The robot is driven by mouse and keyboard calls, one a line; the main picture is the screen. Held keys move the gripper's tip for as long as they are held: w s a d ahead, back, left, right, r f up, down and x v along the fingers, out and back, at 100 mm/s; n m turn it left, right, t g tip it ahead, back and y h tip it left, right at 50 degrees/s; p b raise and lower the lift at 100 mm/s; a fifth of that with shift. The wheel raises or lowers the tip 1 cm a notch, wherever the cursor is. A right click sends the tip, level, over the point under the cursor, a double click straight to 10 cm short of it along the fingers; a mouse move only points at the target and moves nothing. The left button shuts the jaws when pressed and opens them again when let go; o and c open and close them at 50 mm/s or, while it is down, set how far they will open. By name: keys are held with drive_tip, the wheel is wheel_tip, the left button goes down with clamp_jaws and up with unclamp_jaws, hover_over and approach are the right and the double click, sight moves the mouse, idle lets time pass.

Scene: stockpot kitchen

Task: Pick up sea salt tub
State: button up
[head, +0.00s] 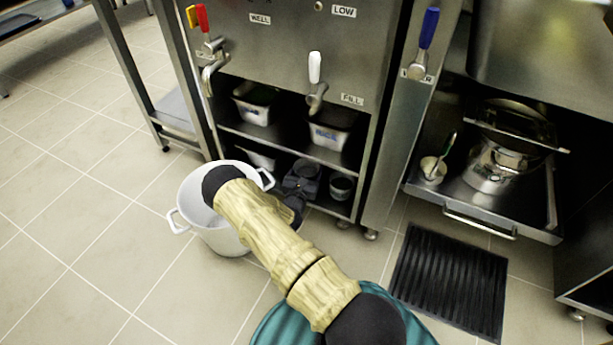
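A lower tub (262,157) is partly hidden behind the pot and my arm. I cannot tell which is the sea salt tub. My gripper (303,178) is dark and reaches toward the lower shelf, left of a small round container (341,186). My arm and the shadow hide its fingers and anything between them.
A large white pot (221,236) stands on the floor, close beside my forearm. Taps (316,92) stick out above the shelves. A pulled-out steel drawer (478,204) and a black mat (449,281) are at the right. Tiled floor is clear at the left.

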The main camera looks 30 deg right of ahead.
sight(305, 164)
drive_tip(key=shift+c, duration=0.8)
drive_tip(key=shift+r, duration=0.1)
drive_tip(key=shift+r+p, duration=0.9)
drive_tip(key=shift+p, duration=0.1)
drive_tip(key=r+p, duration=0.2)
drive_tip(key=shift+s+a+p, duration=0.35)
drive_tip(key=shift+s+a, duration=0.05)
drive_tip(key=p+v, duration=0.7)
drive_tip(key=v, duration=1)
drive_tip(key=shift+f, duration=0.2)
